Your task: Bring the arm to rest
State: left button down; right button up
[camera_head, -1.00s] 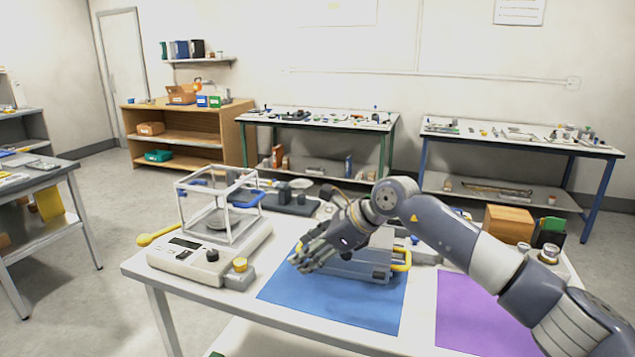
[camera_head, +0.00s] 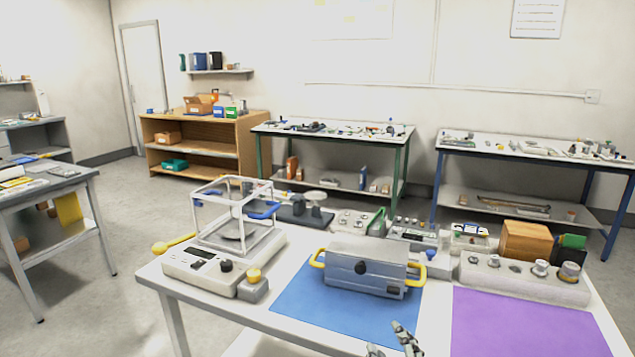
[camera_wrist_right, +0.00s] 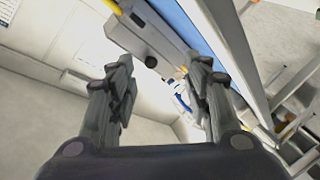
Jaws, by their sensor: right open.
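My right gripper (camera_head: 396,342) shows only as fingertips at the bottom edge of the head view, at the front of the table by the blue mat (camera_head: 345,318). In the right wrist view the gripper (camera_wrist_right: 165,85) has its two fingers apart with nothing between them. The rest of the right arm is out of the head view. My left gripper is in neither view. A grey case with yellow handles (camera_head: 362,267) stands on the blue mat, apart from the gripper.
A balance with a clear-sided frame (camera_head: 215,262) stands left of the mat. A purple mat (camera_head: 525,325) lies at right, with a weight block (camera_head: 520,280) behind it. Instruments and a wooden box (camera_head: 525,241) line the back. Other tables stand beyond.

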jog(key=s+d+f+m+g+h, duration=0.1)
jog(key=s+d+f+m+g, duration=0.2)
jog(key=s+f, duration=0.35)
jog(key=s+d+f+m+g, duration=0.2)
jog(key=s+f+g, duration=0.2)
jog(key=s+f, duration=0.25)
jog(key=s+d+f+m+g, duration=0.1)
jog(key=s+f+m+g, duration=0.3)
jog(key=s, duration=1.3)
notch_tip(320, 180, down, 27)
jog(key=s+n+g+p, duration=0.2)
jog(key=g, duration=0.1)
jog(key=s+d+f+g+p, duration=0.1)
jog(key=s+d+f, duration=0.2)
jog(key=s+f, duration=1)
jog(key=s, duration=0.3)
jog(key=shift+s+d, duration=0.15)
jog(key=shift+f, duration=0.1)
